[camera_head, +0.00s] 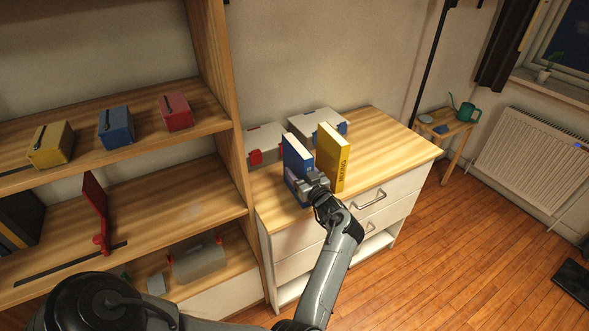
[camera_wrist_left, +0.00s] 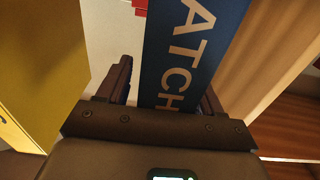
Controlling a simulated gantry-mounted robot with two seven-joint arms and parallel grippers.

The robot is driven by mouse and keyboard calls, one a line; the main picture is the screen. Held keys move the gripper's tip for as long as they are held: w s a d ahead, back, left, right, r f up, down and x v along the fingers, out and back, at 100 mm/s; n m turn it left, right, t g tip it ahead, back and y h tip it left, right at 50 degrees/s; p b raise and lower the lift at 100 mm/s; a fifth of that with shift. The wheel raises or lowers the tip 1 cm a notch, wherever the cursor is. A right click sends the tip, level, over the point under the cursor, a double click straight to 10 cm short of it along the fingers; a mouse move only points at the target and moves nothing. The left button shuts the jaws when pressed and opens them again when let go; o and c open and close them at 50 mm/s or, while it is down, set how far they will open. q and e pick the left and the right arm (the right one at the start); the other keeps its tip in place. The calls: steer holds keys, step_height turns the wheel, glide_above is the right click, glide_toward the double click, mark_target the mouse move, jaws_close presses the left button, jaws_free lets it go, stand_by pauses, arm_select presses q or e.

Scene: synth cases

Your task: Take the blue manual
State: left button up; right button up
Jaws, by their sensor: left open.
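The blue manual (camera_head: 297,158) stands upright on the wooden top of the drawer cabinet, near its left side. My left gripper (camera_head: 308,184) is at the manual's front edge, in front of its lower part. In the left wrist view the manual's lettered blue spine (camera_wrist_left: 192,45) lies between the two open fingers of the gripper (camera_wrist_left: 166,90). I cannot tell whether either finger touches it. The gripper hides the lower part of the manual in the head view. My right gripper is not in view.
A yellow manual (camera_head: 333,157) stands upright just right of the blue one, and its side shows in the wrist view (camera_wrist_left: 40,70). Pale cases (camera_head: 316,121) lie behind. The shelf unit (camera_head: 229,120) rises to the left. The cabinet's right top (camera_head: 385,145) is clear.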

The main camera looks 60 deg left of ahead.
arm_select(q)
steer(key=shift+d+f, duration=0.15)
steer(key=shift+d, duration=0.2)
steer(key=shift+c, duration=0.8)
jaws_close()
steer(key=shift+r, duration=0.25)
